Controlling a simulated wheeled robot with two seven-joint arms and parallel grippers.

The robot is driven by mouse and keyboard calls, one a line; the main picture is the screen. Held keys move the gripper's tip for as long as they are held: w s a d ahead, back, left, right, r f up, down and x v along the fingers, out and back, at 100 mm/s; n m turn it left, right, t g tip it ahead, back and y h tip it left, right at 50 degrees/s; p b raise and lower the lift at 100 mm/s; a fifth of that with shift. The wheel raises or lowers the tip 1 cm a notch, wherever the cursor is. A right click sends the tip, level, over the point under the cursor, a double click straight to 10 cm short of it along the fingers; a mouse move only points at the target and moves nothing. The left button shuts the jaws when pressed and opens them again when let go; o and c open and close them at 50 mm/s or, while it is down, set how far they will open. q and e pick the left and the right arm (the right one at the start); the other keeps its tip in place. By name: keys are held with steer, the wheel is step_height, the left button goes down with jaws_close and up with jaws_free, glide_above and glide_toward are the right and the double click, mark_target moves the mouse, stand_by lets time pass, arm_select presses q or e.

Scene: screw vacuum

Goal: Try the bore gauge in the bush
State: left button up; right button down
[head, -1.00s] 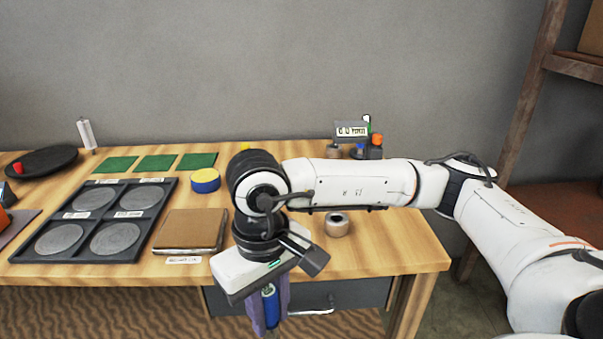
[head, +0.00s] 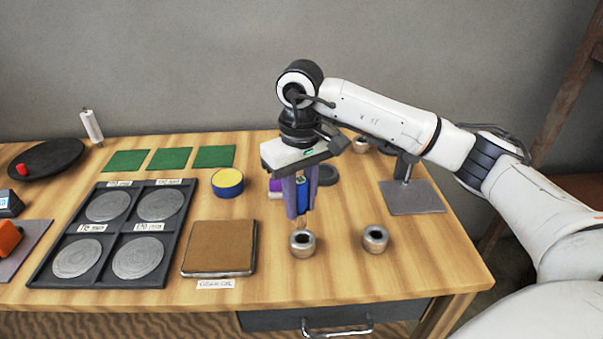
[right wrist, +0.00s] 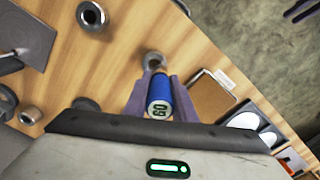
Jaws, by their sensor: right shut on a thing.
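My right gripper (head: 297,202) has purple fingers, pointing down and shut on the blue bore gauge (head: 302,194). In the right wrist view the gauge (right wrist: 160,97) shows its end cap marked "GO". The gauge is about upright, and its thin lower end is at or just above the mouth of a metal ring-shaped bush (head: 302,244). I cannot tell whether the tip is inside the bore. This bush (right wrist: 153,60) is partly hidden behind the gauge in the right wrist view. A second similar bush (head: 375,240) stands to its right. My left gripper is out of view.
A brown pad (head: 220,247) and a dark tray (head: 42,272) with grey discs lie to the left. A blue and yellow round tin (head: 228,183) stands behind. A grey plate (head: 425,198) with a post is at the right. The front right of the wooden table (head: 440,265) is clear.

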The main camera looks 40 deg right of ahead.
steer(key=shift+w+d+r, duration=0.2)
steer(key=shift+w+d, duration=0.25)
steer(key=shift+d, duration=0.2)
steer(key=shift+f+b, duration=2.2)
steer(key=shift+f, duration=0.65)
steer(key=shift+s+f+b, duration=0.1)
steer(key=shift+f+b, duration=1.7)
steer(key=shift+f, duration=0.35)
steer(key=shift+r, duration=0.1)
steer(key=shift+r+p, duration=2.25)
steer(key=shift+r, duration=1.25)
